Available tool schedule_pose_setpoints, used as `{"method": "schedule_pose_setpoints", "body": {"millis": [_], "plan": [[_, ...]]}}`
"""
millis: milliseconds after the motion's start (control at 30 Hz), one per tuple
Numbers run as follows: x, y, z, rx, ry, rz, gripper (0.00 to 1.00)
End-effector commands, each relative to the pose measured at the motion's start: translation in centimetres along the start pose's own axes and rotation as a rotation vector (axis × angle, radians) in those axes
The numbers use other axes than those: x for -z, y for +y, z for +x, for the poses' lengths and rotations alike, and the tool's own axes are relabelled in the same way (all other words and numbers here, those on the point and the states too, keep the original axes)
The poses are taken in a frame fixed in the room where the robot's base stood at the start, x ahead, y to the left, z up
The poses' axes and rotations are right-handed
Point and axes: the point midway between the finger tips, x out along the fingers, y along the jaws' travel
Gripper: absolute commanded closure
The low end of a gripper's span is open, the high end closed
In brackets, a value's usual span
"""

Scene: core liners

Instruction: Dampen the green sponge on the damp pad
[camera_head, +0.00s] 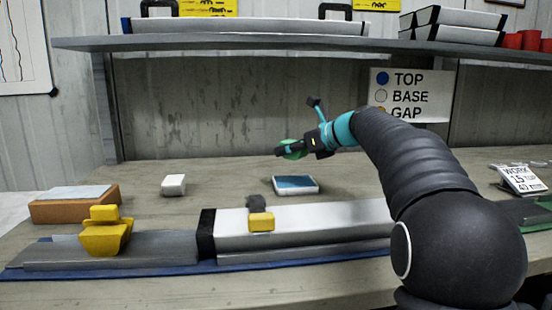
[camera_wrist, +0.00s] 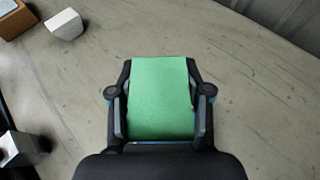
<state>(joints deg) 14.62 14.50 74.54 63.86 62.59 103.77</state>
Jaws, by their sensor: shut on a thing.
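My gripper (camera_wrist: 160,108) is shut on the green sponge (camera_wrist: 160,85), which sits between the two black fingers in the wrist view. In the head view the sponge (camera_head: 292,149) shows as a small green patch, partly hidden by my gripper (camera_head: 290,152). It is held in the air, above and behind the damp pad as the head view shows it. The damp pad (camera_head: 296,184) is a blue surface in a white tray lying on the bench. The pad does not show in the wrist view.
A white block (camera_head: 174,185) lies left of the pad. A brown box (camera_head: 75,204) stands farther left. A long white core liner (camera_head: 325,222) with yellow pieces lies in front. A shelf (camera_head: 250,43) runs above the bench. A work card (camera_head: 524,179) stands at right.

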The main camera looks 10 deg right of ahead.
Motion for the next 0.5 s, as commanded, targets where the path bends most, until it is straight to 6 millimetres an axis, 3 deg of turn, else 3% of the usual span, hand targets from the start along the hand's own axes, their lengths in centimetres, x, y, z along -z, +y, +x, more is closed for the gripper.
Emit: {"method": "schedule_pose_setpoints", "body": {"millis": [267, 500], "plan": [[0.9, 0.0, 0.3, 0.0, 0.001, 0.001, 0.66], [2.9, 0.0, 1.1, 0.0, 0.002, -0.001, 0.66]]}}
